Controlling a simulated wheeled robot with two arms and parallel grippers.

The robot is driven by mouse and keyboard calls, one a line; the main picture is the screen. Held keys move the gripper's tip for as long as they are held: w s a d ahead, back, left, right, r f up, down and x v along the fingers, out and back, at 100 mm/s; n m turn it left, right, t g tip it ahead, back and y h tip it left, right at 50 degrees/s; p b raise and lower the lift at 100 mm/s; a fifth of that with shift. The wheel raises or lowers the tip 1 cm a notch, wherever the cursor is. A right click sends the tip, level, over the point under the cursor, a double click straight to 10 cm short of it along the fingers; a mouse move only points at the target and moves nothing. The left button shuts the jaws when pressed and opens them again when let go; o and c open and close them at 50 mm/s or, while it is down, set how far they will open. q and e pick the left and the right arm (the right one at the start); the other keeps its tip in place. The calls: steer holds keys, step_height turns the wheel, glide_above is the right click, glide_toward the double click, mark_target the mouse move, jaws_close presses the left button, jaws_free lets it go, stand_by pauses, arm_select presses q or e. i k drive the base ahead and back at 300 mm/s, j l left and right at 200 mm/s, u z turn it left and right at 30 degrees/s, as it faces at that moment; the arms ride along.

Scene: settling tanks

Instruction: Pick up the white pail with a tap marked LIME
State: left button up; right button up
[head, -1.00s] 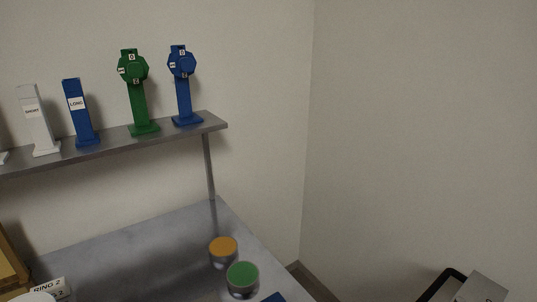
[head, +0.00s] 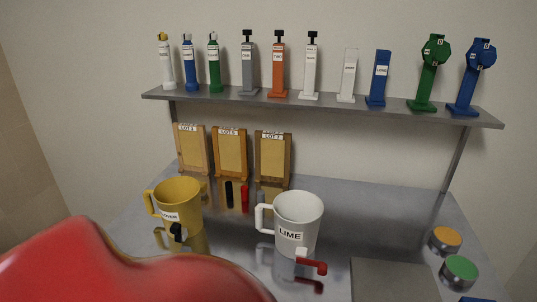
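The white pail (head: 298,215) stands upright on the grey metal bench in the head view, right of centre. It has a LIME label on its front, a handle on its left side and a red tap (head: 312,265) at its lower front. Neither of my grippers shows in the head view.
A large red rounded shape (head: 110,270) fills the lower left foreground. A yellow pail (head: 181,203) with a tap stands left of the white pail. A shelf (head: 330,104) of labelled stands runs behind. Wooden boards (head: 231,155) stand at the back. Orange-topped (head: 446,239) and green-topped (head: 459,271) round pieces sit at right.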

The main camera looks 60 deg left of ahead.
mark_target(298, 214)
steer(key=j+u, duration=0.1)
steer(key=u, duration=0.3)
steer(key=i+j+u, duration=0.1)
steer(key=u, duration=0.3)
steer(key=i+u, duration=0.15)
steer(key=u, duration=0.25)
steer(key=i+j+u, duration=0.1)
steer(key=u, duration=0.3)
steer(key=i, duration=0.1)
